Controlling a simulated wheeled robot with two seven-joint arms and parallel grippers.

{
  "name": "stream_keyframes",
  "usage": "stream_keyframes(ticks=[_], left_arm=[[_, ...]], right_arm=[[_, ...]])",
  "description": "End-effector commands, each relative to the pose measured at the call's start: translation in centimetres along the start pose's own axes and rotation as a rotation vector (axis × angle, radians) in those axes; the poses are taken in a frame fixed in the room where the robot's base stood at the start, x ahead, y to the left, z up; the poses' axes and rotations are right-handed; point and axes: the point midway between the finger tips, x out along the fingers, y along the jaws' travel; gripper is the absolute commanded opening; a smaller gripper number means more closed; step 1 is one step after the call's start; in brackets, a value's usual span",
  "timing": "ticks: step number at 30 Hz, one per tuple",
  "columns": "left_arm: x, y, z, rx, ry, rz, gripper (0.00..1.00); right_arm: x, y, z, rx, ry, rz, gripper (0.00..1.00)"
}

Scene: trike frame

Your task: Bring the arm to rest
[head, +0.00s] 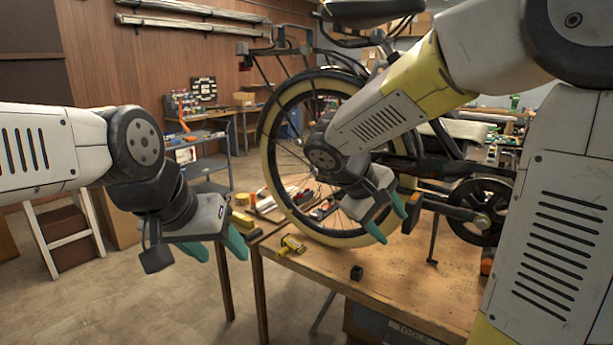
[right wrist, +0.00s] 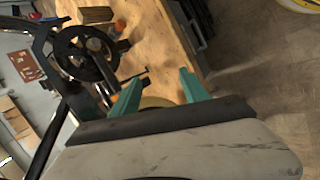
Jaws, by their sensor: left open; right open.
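My left gripper (head: 230,250) hangs at the left of the head view, in front of the workbench's left edge. Its teal fingers are apart and hold nothing. My right gripper (head: 392,222) is above the workbench (head: 405,285), in front of the trike's wheel (head: 268,140) and to the left of the crank. Its teal fingers are apart and empty. In the right wrist view the two teal fingertips (right wrist: 157,82) are spread, with bench top and floor beyond them. My right arm hides part of the trike frame (head: 430,165).
A chainring with crank (head: 482,208) stands at the bench's right. A wooden step stool (head: 70,235) is at the far left. The floor (head: 150,300) left of the bench is clear.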

Motion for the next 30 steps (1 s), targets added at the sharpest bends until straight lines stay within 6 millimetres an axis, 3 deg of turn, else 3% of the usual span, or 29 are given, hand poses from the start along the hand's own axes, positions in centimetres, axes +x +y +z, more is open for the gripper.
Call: stream_keyframes(ticks=[1,3,9,18,30], left_arm=[[0.0,0.0,0.0,0.000,0.000,0.000,0.55],[0.0,0.0,0.0,0.000,0.000,0.000,0.55],[0.0,0.0,0.0,0.000,0.000,0.000,0.55],[0.0,0.0,0.0,0.000,0.000,0.000,0.55],[0.0,0.0,0.0,0.000,0.000,0.000,0.55]], right_arm=[[-0.2,-0.3,2.3,0.066,0.015,-0.087,0.53],[-0.7,-1.5,4.6,0.149,0.048,-0.209,0.53],[-3.8,-4.6,8.8,0.405,0.207,-0.488,0.53],[-7.7,-6.0,10.1,0.657,0.417,-0.656,0.53],[-8.0,-6.1,10.1,0.678,0.436,-0.669,0.53]])
